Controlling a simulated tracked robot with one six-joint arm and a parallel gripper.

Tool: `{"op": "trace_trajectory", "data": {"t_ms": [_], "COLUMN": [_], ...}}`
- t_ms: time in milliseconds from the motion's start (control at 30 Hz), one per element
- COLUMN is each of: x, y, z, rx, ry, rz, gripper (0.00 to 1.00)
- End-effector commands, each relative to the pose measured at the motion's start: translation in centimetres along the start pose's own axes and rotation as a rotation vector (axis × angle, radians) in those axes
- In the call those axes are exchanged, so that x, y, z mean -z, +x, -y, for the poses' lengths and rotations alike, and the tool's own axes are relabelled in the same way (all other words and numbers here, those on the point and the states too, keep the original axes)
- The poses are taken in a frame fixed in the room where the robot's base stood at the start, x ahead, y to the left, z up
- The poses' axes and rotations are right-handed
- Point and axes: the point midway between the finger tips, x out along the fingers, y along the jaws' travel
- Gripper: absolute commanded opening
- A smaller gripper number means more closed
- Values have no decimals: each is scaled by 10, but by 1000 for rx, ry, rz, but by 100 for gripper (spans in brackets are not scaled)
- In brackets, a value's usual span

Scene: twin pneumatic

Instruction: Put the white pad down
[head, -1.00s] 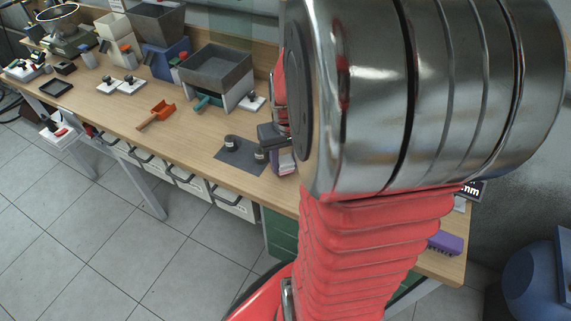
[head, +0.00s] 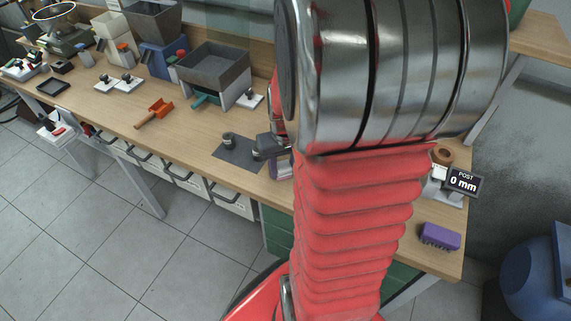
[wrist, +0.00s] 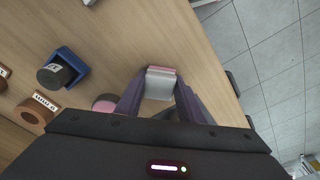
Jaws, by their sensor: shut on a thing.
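The white pad (wrist: 159,88), with a pink layer along its far edge, is between the two dark fingers of my gripper (wrist: 160,80) in the wrist view. The fingers are shut on it. Wooden bench top (wrist: 205,75) lies below; I cannot tell whether the pad touches it. In the head view my gripper (head: 268,150) is at the bench's front side, just right of a dark mat (head: 232,156), and my arm hides much of it. The pad cannot be made out clearly there.
In the wrist view a black cylinder (wrist: 55,75) in a blue holder, a brown ring (wrist: 36,113) and a pink disc (wrist: 105,103) are left of the gripper.

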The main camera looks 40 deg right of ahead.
Motion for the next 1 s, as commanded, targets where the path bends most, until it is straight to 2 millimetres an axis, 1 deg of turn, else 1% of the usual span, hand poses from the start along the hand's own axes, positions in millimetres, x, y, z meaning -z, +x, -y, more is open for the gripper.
{"op": "trace_trajectory", "data": {"t_ms": [33,267,300,533,667,767,1000], "x": [-4,-5,-5,-4,-3,-2,-2], "y": [8,13,13,13,8,-1,-35], "z": [0,-1,-1,-2,-2,-2,-2], "rx": [1,0,-1,-3,-3,-3,-2], "ry": [0,2,2,2,2,2,2], "rz": [9,12,13,15,13,10,4], "gripper": [10,10,35,51,52,53,53]}}
